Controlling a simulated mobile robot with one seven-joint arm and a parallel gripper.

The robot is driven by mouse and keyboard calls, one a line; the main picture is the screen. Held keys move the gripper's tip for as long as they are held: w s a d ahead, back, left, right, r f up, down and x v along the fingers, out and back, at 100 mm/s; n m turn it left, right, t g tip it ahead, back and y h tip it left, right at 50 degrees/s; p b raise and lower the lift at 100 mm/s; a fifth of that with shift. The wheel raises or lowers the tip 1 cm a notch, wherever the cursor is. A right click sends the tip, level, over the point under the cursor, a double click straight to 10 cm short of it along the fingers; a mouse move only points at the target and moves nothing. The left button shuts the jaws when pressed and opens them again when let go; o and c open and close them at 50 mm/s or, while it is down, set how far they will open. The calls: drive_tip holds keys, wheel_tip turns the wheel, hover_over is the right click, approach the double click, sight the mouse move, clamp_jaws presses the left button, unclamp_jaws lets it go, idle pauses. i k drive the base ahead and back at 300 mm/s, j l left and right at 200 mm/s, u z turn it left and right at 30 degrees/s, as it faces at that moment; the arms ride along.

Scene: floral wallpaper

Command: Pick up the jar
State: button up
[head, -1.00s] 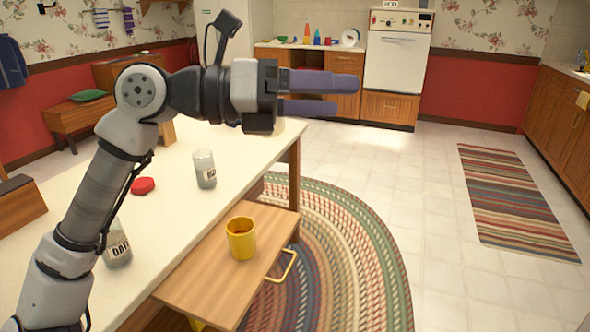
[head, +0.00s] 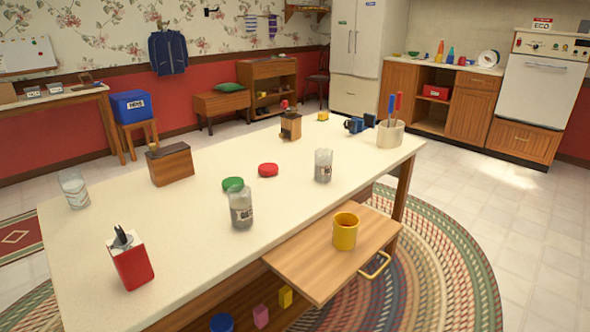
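Three clear glass containers that look like jars stand upright on the white table (head: 200,238). One labelled jar (head: 241,207) is near the table's front edge, in the middle. A second labelled jar (head: 323,166) stands to its right and farther back. A third clear jar (head: 74,189) is at the far left end. All three appear to have no lids on. A green lid (head: 233,184) lies behind the middle jar, and a red lid (head: 268,170) lies a little farther right. My gripper is not in the head view.
A pulled-out wooden drawer or board (head: 300,262) at the table's front carries a yellow mug (head: 345,231). A red box with dark tools (head: 131,262), a wooden box (head: 171,165), a grinder (head: 290,124) and a utensil crock (head: 391,135) also stand on the table.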

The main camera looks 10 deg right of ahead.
sight(323, 157)
drive_tip(key=i+l+u, duration=0.1)
drive_tip(key=l+u, duration=0.85)
drive_tip(key=l, duration=0.9)
drive_tip(key=k+l, duration=0.1)
drive_tip(key=l, duration=0.95)
drive_tip(key=i+l, duration=0.1)
drive_tip(key=l, duration=0.25)
drive_tip(key=i+l, duration=0.1)
drive_tip(key=l, duration=0.25)
drive_tip(key=i+l, duration=0.1)
drive_tip(key=l, duration=0.25)
drive_tip(key=i+l, duration=0.15)
drive_tip(key=l, duration=0.25)
drive_tip(key=j+u, duration=0.05)
